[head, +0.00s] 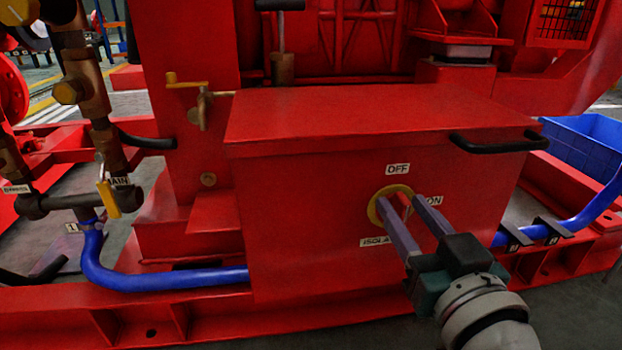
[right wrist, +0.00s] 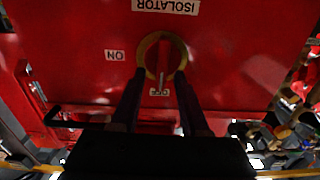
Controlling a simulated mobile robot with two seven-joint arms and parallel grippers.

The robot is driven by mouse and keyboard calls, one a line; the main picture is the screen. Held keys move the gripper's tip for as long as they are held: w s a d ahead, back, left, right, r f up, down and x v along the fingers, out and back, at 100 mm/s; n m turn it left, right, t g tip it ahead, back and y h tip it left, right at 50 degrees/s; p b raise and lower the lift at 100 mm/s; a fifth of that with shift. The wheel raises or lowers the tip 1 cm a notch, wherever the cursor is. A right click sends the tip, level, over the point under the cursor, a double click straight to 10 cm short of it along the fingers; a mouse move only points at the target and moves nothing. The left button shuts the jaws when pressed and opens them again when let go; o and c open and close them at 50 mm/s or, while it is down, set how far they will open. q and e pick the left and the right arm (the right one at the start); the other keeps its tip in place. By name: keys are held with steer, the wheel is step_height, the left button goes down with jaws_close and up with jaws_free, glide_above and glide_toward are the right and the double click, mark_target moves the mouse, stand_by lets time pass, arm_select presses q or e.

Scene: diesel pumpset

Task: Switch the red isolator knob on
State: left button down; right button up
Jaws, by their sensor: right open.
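The red isolator knob (right wrist: 164,58) sits in a round yellow ring on the front of a red box (head: 300,180). In the right wrist view, which is upside down, its bar lines up with the OFF label (right wrist: 159,92), and the ON label (right wrist: 115,55) is to the side. In the head view the yellow ring (head: 376,207) shows, partly covered by a finger. My right gripper (head: 401,199) is open, its fingers reaching toward the box on either side of the knob; it also shows in the right wrist view (right wrist: 160,74). I cannot tell whether they touch it. My left gripper is out of view.
A black handle (head: 498,146) sticks out at the box's upper right. Blue hoses (head: 160,278) run beside the box at both sides. Brass pipework with a yellow-handled valve (head: 108,197) stands at the left. A blue crate (head: 585,148) is at the right.

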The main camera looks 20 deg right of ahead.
jaws_close()
stand_by(0.3)
stand_by(0.3)
